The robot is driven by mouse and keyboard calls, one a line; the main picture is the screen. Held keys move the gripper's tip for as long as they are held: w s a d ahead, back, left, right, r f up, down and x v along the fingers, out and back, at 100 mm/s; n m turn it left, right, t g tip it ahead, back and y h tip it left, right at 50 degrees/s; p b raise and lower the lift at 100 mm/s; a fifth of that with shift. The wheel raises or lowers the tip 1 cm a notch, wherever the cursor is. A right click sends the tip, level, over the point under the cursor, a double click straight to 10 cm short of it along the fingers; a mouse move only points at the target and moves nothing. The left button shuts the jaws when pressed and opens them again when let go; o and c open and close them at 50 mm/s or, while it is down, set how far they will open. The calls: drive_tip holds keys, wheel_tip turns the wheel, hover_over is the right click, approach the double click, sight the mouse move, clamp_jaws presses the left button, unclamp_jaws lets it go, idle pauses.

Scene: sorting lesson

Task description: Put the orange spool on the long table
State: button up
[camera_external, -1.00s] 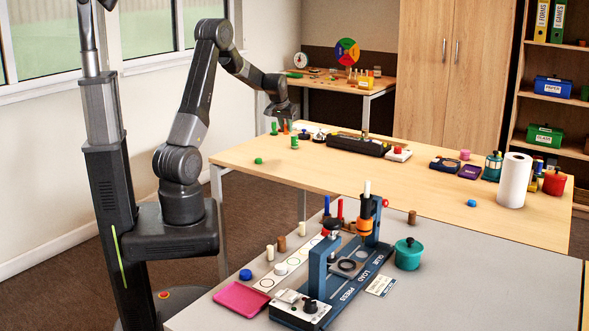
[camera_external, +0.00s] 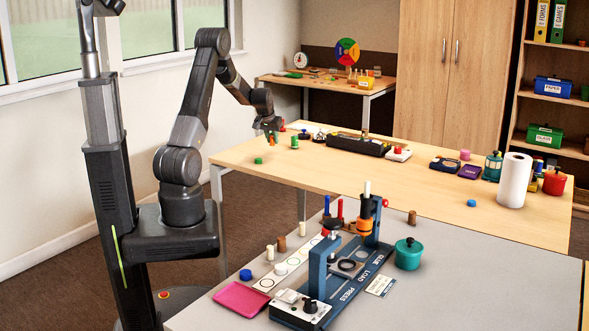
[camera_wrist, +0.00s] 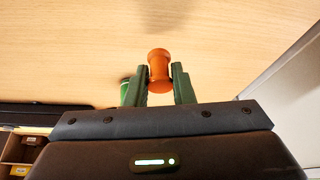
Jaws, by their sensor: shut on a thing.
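My gripper (camera_wrist: 159,82) is shut on the orange spool (camera_wrist: 159,63), which sits upright between the two fingers in the wrist view. In the external view the spool (camera_external: 272,141) shows small and partly hidden below my gripper (camera_external: 270,136). The gripper is over the far left part of the long wooden table (camera_external: 380,178). I cannot tell for sure whether the spool touches the table top.
A green spool (camera_external: 294,142) stands close to the right of my gripper, and a green piece (camera_external: 258,160) lies nearer. A black device (camera_external: 357,145) is further right. A paper roll (camera_external: 514,180) stands at the right end. The table's middle is mostly clear.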

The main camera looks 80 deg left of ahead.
sight(271, 142)
drive_tip(key=shift+f, duration=1.7)
drive_tip(key=shift+f, duration=0.2)
drive_tip(key=o, duration=0.9)
drive_tip(key=shift+o, duration=0.2)
drive_tip(key=shift+r, duration=0.1)
drive_tip(key=shift+r, duration=0.4)
drive_tip(key=v, duration=1.1)
drive_tip(key=shift+d+r, duration=0.15)
drive_tip(key=shift+r, duration=0.05)
